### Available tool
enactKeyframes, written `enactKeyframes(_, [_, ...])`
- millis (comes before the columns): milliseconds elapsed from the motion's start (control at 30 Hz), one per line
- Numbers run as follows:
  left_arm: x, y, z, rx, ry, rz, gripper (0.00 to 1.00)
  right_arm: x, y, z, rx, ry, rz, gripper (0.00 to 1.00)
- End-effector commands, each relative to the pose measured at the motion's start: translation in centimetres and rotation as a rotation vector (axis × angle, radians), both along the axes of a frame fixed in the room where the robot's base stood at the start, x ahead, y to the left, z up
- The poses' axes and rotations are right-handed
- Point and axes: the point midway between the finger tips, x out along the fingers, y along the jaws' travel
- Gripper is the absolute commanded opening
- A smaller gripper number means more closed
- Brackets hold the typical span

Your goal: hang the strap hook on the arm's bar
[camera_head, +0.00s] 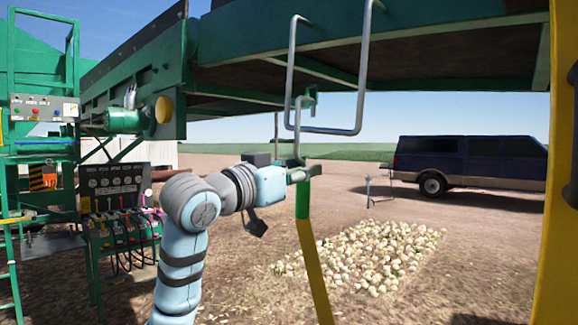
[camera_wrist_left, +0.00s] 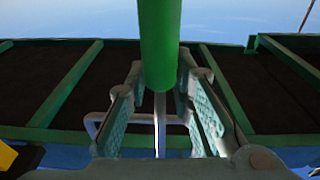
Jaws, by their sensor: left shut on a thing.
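A yellow strap (camera_head: 315,270) runs down from the sleeve. The hook stands roughly upright, with its top overlapping the lower left corner of the arm's grey U-shaped bar (camera_head: 335,131). I cannot tell whether they touch. In the left wrist view the fingers (camera_wrist_left: 160,100) flank the thin shank, with the green sleeve (camera_wrist_left: 158,45) above and part of the grey bar (camera_wrist_left: 95,121) behind. My right gripper is out of view.
The green conveyor frame (camera_head: 260,32) spans overhead. A control panel (camera_head: 115,180) with hoses stands at the left. A yellow post (camera_head: 555,200) closes the right side. Onions (camera_head: 360,257) lie on the ground, and a dark van (camera_head: 470,160) is parked behind. Open air surrounds the bar's lower part.

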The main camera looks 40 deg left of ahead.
Motion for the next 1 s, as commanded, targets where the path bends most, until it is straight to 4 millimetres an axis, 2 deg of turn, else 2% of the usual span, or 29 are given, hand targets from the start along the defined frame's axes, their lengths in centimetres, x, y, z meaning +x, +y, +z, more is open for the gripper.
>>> enactKeyframes(167, [2.2,0.0,0.2,-0.001,0.0,-0.001,0.0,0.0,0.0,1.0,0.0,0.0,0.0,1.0])
enactKeyframes(300, [2.1,0.1,-2.1,0.001,-0.001,0.001,0.0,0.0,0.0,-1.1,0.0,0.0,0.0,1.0])
enactKeyframes(433, [2.1,0.1,-3.3,0.001,-0.001,0.001,0.0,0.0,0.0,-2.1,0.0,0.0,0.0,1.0])
enactKeyframes(600, [2.1,0.0,-3.9,0.0,-0.002,0.0,0.0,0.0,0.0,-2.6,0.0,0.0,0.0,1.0])
enactKeyframes(867, [2.1,0.0,-3.9,0.0,-0.002,0.0,0.0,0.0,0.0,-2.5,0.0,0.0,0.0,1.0])
enactKeyframes(900, [2.1,0.0,-3.9,0.0,-0.002,0.0,0.23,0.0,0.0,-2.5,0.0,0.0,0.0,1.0])
enactKeyframes(1000, [2.1,0.0,-3.9,0.0,-0.002,0.0,0.39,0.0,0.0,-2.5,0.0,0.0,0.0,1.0])
